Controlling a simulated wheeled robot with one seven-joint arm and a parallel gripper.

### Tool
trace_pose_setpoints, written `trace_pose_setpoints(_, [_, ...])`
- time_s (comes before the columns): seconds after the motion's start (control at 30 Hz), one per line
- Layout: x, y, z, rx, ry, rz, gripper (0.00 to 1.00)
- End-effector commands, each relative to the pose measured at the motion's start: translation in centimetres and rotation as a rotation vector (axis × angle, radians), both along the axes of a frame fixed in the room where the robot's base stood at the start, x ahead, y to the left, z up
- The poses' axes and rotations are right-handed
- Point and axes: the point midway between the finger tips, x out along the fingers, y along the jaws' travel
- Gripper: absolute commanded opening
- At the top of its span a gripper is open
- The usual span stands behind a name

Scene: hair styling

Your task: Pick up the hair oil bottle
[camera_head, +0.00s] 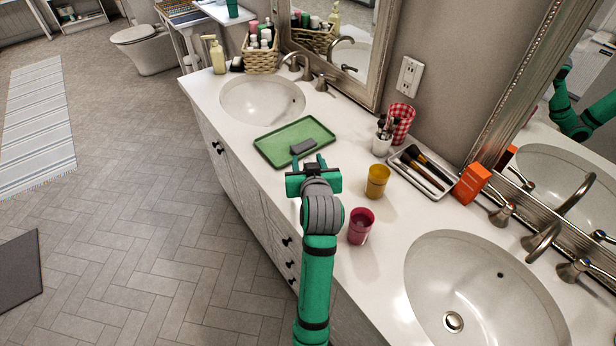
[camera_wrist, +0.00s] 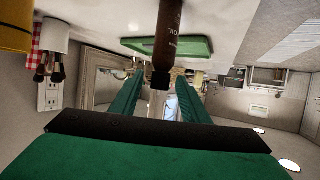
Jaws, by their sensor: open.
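The hair oil bottle (camera_wrist: 167,35) is dark brown with a black cap and pale lettering that reads "OIL". It shows in the wrist view, which is upside down, standing upright and cut off at the top edge. It lines up with the gap between my fingers; I cannot tell whether its cap is between them or just beyond. In the head view I cannot make the bottle out; my gripper and arm may hide it. My gripper (camera_head: 309,163) is open above the counter, just in front of the green tray. Its spread fingers (camera_wrist: 158,88) also show in the wrist view.
Right of my gripper stand a yellow cup (camera_head: 377,182), a red cup (camera_head: 361,226), a brush tray (camera_head: 408,184) and an orange box (camera_head: 471,184). Sinks (camera_head: 262,98) (camera_head: 480,290) lie at both ends.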

Motion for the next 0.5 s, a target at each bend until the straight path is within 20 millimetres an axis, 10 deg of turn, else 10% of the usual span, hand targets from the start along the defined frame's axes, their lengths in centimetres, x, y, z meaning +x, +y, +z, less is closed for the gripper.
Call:
trace_pose_setpoints(0.1, [-0.02, -0.01, 0.02, 0.000, 0.000, 0.000, 0.42])
trace_pose_setpoints(0.3, [-0.04, -0.02, 0.03, 0.000, 0.000, 0.000, 0.00])
trace_pose_setpoints(0.5, [-0.05, -0.03, 0.05, 0.000, -0.001, 0.000, 0.00])
